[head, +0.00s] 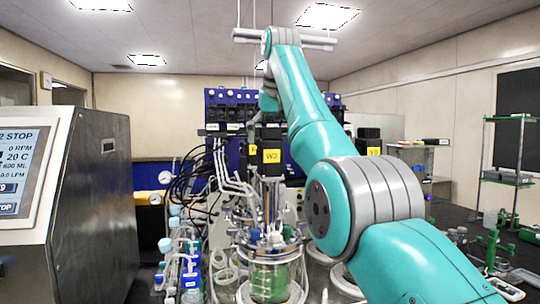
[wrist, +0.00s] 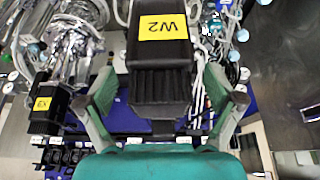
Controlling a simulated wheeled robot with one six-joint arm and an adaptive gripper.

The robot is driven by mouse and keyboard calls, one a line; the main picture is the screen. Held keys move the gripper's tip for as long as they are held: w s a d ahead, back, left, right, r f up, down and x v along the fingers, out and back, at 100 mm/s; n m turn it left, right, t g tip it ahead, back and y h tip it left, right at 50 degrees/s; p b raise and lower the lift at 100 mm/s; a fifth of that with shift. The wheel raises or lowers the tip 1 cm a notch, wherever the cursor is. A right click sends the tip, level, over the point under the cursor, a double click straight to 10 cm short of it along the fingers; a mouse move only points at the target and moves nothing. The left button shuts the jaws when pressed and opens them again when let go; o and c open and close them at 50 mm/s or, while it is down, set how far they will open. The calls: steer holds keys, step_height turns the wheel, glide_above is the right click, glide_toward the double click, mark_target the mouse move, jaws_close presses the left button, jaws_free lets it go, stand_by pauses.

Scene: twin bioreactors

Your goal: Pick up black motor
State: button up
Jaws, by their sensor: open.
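The black motor (head: 270,138) with a yellow W2 label stands upright on top of the glass bioreactor vessel (head: 272,270) in the head view. In the wrist view the same motor (wrist: 160,60) appears upside down, with its ribbed black end towards my gripper. My gripper (wrist: 162,88) is open, one finger on each side of the motor's ribbed end. Gaps show between both fingers and the motor. In the head view my arm hides much of the area, and the gripper is hard to make out. A second black motor (head: 373,143) with a yellow label stands further right; it also shows in the wrist view (wrist: 46,108).
A steel control cabinet (head: 92,200) with a screen stands at the left. Tubes and cables crowd the vessel's left side. A blue rack (head: 222,104) stands behind. A green shelf stand (head: 508,165) is at the right on the dark bench.

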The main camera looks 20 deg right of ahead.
mark_target(269, 148)
steer(key=x, duration=0.3)
steer(key=shift+w, duration=0.2)
jaws_close()
